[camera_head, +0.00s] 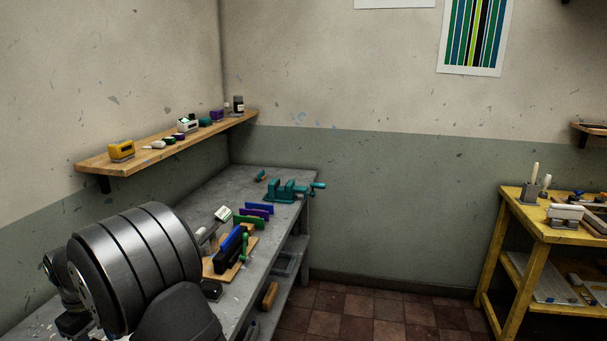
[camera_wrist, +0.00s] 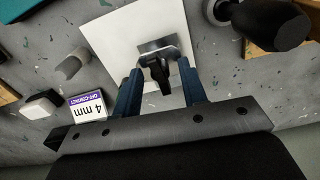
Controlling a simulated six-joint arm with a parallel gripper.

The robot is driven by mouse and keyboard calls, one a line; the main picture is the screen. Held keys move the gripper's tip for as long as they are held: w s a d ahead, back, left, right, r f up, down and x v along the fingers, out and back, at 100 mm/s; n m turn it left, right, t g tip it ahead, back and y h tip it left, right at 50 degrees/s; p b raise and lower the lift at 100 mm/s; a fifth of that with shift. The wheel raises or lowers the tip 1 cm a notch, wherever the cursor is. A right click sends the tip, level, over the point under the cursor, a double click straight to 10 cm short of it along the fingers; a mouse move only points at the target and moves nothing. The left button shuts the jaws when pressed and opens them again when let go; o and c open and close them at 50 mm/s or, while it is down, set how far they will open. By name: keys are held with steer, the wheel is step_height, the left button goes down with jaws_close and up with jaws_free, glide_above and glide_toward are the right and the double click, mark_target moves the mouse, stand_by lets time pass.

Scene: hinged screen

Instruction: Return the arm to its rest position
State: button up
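In the wrist view my gripper (camera_wrist: 160,68) has two blue fingers standing apart. A black knob-like part on a metal plate (camera_wrist: 157,46) shows between or beyond them, with visible room on each side. Under it is a white sheet or board (camera_wrist: 120,35). I cannot tell how far the fingertips are from it. In the head view my grey arm fills the lower left, and my gripper is not clearly visible there. A blue block-like piece (camera_head: 229,248) stands on a wooden base (camera_head: 219,270) on the grey bench (camera_head: 195,200).
A "4 mm off-contact" label block (camera_wrist: 88,107) lies near my gripper, and a black rounded handle (camera_wrist: 270,24) is at upper right. A teal vise (camera_head: 287,191) stands at the bench's far end. A wooden shelf (camera_head: 170,148) runs above. A yellow table (camera_head: 540,225) stands right.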

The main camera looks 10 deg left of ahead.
steer(key=n, duration=0.6)
steer(key=shift+r, duration=0.2)
steer(key=n, duration=0.7)
steer(key=shift+m, duration=0.3)
stand_by(0.4)
